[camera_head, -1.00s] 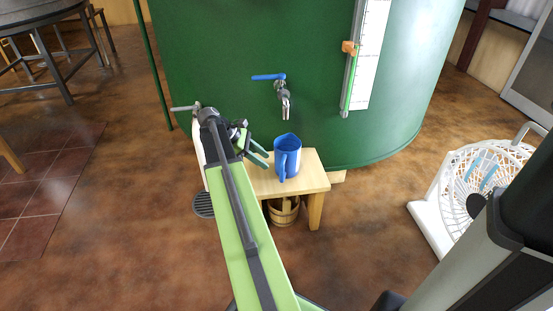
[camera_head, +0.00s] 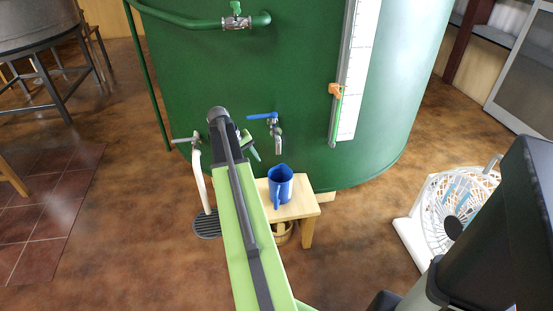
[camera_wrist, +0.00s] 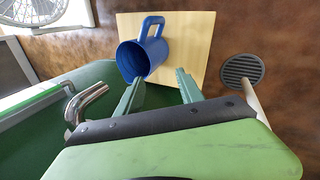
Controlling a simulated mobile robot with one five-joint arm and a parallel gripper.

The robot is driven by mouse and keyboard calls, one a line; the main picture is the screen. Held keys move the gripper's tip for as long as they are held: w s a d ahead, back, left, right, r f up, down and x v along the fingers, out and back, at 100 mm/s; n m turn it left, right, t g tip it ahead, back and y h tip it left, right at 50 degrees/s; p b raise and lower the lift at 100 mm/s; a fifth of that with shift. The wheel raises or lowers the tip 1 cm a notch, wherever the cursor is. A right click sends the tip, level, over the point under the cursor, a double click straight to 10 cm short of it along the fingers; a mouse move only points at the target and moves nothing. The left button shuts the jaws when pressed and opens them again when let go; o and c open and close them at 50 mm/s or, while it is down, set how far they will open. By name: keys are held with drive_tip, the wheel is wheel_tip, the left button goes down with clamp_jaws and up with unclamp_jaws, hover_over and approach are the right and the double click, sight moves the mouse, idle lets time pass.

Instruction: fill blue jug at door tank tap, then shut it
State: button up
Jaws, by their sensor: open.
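The blue jug (camera_head: 281,186) stands upright on a small wooden stool (camera_head: 304,208) in front of the green tank (camera_head: 300,80). In the wrist view the jug (camera_wrist: 133,62) lies beyond my fingers, with its handle at the top. A tap (camera_head: 275,131) with a blue lever (camera_head: 262,116) sticks out of the tank above the jug; its metal spout (camera_wrist: 86,103) shows at the left of the wrist view. My gripper (camera_wrist: 158,85) is open and empty, apart from the jug. In the head view my arm partly hides it, close to the tap's left side.
A floor drain (camera_head: 206,225) and a white pipe (camera_head: 201,180) are left of the stool. A level gauge (camera_head: 350,70) and a green-handled pipe valve (camera_head: 236,18) are on the tank.

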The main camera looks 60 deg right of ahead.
drive_tip(key=w+d+r+m+t+p, duration=0.2)
drive_tip(key=d+r+m+t+p, duration=0.1)
drive_tip(key=r+m+p, duration=0.55)
drive_tip(key=m+t+p, duration=0.3)
drive_tip(key=m+p, duration=0.4)
drive_tip(key=m, duration=0.5)
approach(256, 116)
wheel_tip(256, 116, down, 2)
drive_tip(key=shift+h, duration=0.3)
drive_tip(key=b+x, duration=0.3)
drive_tip(key=x, duration=0.1)
drive_tip(key=b+x, duration=0.4)
drive_tip(key=shift+w+d+f, duration=0.2)
drive_tip(key=shift+w+d, duration=0.05)
drive_tip(key=shift+w, duration=0.05)
drive_tip(key=shift+r, duration=0.15)
drive_tip(key=shift+c, duration=0.7)
drive_tip(key=shift+r, duration=0.1)
clamp_jaws()
